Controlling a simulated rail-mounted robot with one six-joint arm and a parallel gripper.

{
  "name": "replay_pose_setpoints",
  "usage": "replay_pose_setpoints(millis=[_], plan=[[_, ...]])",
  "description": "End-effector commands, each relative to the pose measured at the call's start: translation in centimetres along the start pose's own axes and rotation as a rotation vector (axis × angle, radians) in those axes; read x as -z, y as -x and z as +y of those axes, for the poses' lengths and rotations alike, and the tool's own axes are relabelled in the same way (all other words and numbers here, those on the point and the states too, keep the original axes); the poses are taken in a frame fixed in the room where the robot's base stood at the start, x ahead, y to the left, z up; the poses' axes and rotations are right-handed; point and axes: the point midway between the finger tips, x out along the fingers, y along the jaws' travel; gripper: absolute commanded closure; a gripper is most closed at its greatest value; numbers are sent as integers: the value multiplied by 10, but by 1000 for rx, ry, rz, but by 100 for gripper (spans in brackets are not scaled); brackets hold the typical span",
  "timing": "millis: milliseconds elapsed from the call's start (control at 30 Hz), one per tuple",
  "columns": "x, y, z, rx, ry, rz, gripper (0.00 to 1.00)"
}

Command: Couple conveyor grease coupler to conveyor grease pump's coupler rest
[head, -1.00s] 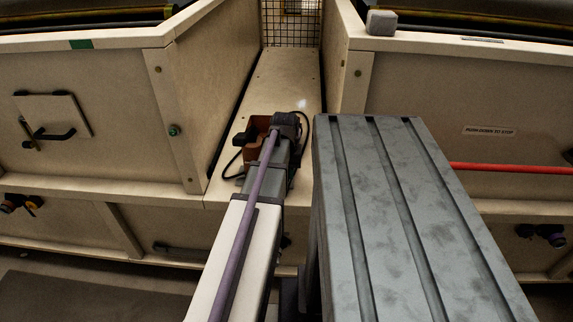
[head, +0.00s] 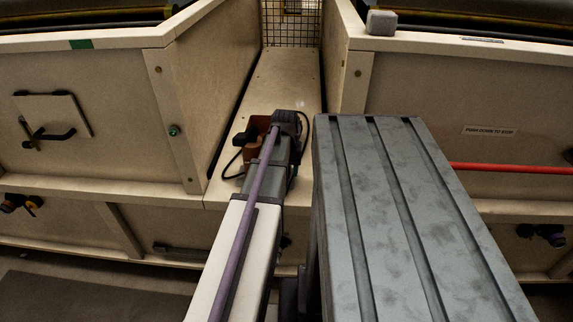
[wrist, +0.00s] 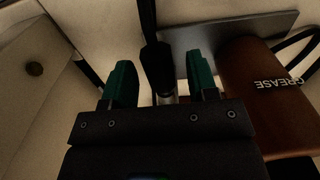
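The conveyor grease pump (wrist: 262,95) is a brown body lettered GREASE, at the right of the wrist view. In the head view the pump (head: 257,124) is partly hidden behind my wrist. A black grease coupler (wrist: 158,66) with a silver tip and a black hose rising from it shows between my gripper's green fingers. My gripper (wrist: 161,85) is open, with a clear gap between the coupler and the right finger; contact at the left finger cannot be told. A grey plate (wrist: 228,35) lies behind the coupler, beside the pump. Whether the coupler sits in a rest is hidden.
The pump stands on a narrow beige ledge (head: 285,80) between two hopper walls, with a mesh guard (head: 292,30) at the far end. A black hose (head: 232,166) loops beside the pump. A grey block (head: 381,22) sits on the right hopper's rim.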

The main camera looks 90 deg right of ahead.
Motion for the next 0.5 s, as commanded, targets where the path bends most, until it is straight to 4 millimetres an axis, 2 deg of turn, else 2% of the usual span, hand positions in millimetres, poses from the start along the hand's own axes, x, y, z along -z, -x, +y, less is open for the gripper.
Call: replay_pose_setpoints(millis=[267,367,500], plan=[[0,2,0,0,0,0,44],[0,12,0,0,0,0,44],[0,40,0,0,0,0,44]])
